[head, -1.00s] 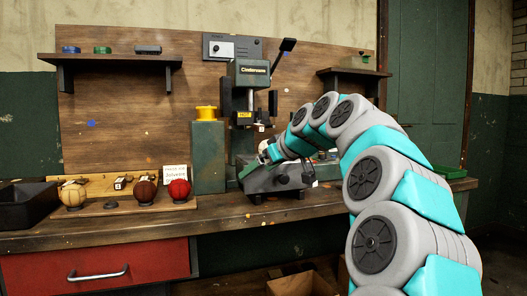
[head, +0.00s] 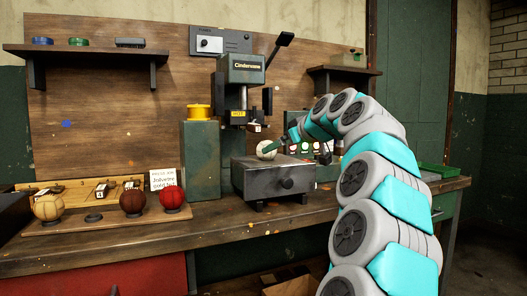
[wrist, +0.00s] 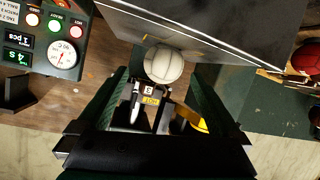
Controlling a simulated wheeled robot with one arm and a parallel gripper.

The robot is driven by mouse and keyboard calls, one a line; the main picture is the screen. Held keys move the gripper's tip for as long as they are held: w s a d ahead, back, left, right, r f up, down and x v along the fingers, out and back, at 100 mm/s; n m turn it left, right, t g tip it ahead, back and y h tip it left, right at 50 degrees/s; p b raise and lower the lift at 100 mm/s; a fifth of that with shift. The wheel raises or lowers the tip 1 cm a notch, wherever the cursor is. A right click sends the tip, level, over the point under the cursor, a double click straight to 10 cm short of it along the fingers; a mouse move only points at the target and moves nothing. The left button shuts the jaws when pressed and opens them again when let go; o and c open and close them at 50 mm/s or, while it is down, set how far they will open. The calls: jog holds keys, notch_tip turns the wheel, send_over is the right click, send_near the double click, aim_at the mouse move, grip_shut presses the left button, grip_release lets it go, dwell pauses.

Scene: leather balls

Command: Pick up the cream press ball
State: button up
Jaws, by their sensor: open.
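The cream press ball (head: 267,150) sits on the dark metal block (head: 272,180) at the foot of the press, below the press head. In the wrist view the ball (wrist: 163,64) looks pale and panelled and lies ahead of my jaws, near the line between the fingertips. My gripper (head: 284,145) reaches in from the right, close beside the ball. In the wrist view my gripper (wrist: 164,72) is open, with one green finger on each side and gaps to the ball. I cannot tell how far the fingers reach around it in depth.
The press (head: 243,90) rises behind the block, with a green pillar and yellow cap (head: 199,112) to its left. A tan ball (head: 48,207), a brown ball (head: 133,202) and a red ball (head: 171,196) stand on a wooden rack. A gauge panel (wrist: 48,35) is near my gripper.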

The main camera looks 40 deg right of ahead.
jog(key=x, duration=0.4)
jog(key=p+x, duration=0.1)
jog(key=x, duration=0.1)
jog(key=shift+w+a+r, duration=0.1)
jog(key=shift+w+a, duration=0.2)
jog(key=shift+w, duration=0.2)
jog(key=c, duration=1.3)
jog(key=shift+r, duration=0.15)
